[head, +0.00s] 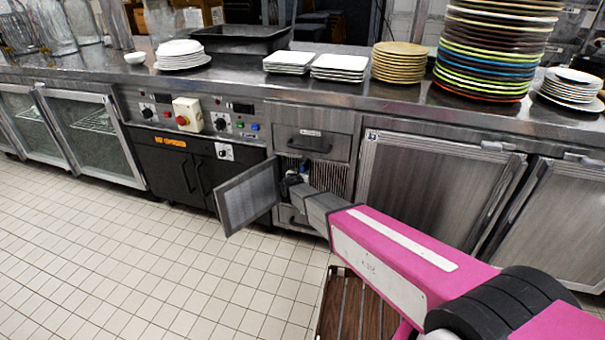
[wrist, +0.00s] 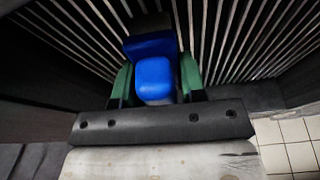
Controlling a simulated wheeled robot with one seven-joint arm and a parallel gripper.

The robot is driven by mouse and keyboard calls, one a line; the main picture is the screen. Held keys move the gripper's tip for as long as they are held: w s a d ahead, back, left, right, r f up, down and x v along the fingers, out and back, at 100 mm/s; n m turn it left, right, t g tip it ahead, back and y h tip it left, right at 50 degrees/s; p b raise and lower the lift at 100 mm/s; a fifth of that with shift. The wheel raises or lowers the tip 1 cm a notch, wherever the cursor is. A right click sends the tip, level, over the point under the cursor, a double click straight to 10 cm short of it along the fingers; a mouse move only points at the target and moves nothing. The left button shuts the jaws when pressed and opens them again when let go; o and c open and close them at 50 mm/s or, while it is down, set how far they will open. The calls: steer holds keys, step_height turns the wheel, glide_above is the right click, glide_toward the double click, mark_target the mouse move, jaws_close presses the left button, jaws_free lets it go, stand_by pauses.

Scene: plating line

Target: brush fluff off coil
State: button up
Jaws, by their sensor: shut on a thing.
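The coil (head: 338,178) is a bank of thin upright fins in an open bay under the counter. It fills the far side of the wrist view (wrist: 250,40) as pale slats. My gripper (head: 294,180) is at the bay opening, in front of the fins. In the wrist view its green fingers (wrist: 156,78) are shut on a blue block, apparently the brush handle (wrist: 155,82). A dark part beyond the block lies toward the fins; whether it touches them I cannot tell. I cannot make out fluff on the fins.
A small door (head: 248,196) stands open left of the bay. A drawer (head: 311,142) is above it. The steel counter (head: 340,103) above carries plate stacks. A slatted wooden thing (head: 352,310) stands on the floor below my arm. The tiled floor (head: 150,250) at left is clear.

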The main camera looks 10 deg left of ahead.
steer(key=shift+s+a, duration=0.1)
steer(key=shift+s, duration=2.2)
steer(key=shift+s, duration=0.1)
steer(key=shift+s+a, duration=0.1)
steer(key=shift+s, duration=1.3)
steer(key=shift+r, duration=0.1)
